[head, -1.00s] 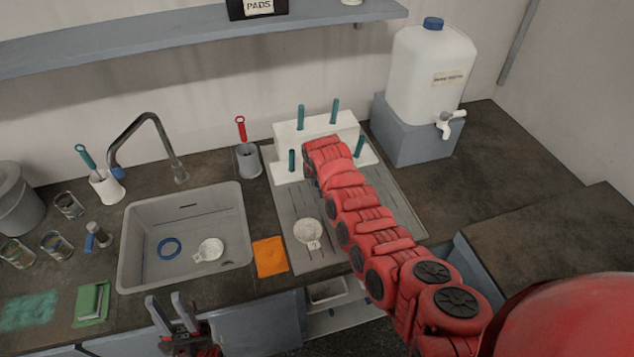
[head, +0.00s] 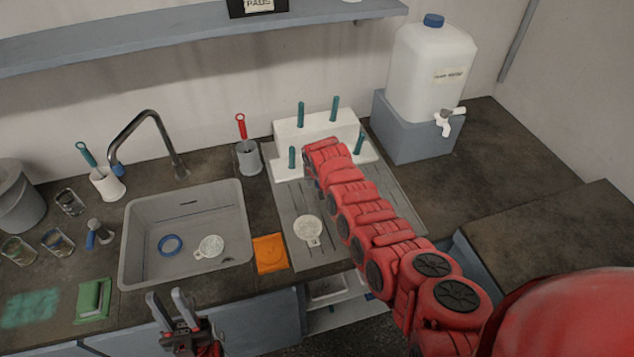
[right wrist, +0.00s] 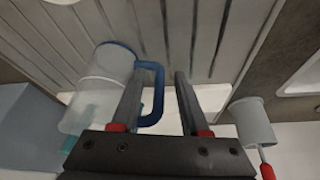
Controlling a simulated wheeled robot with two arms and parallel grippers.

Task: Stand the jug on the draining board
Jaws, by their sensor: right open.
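The draining board (head: 285,222), grey and grooved, lies right of the sink in the head view. It also fills the upper part of the right wrist view (right wrist: 222,40). The jug (right wrist: 118,62), pale with a blue edge and a blue handle (right wrist: 153,78), shows there against the board. My right arm hides it in the head view, and I cannot tell if it stands upright. My right gripper (right wrist: 157,95) is open, its fingers either side of the handle in the picture; contact is unclear. My left gripper (head: 170,302) is open and empty before the counter's front edge.
A white rack with teal pegs (head: 287,135) stands at the board's back. A grey cup with a red-handled brush (head: 248,158) stands left of it. An orange cloth (head: 270,253) lies between sink (head: 130,250) and board. A large water container (head: 425,75) stands right.

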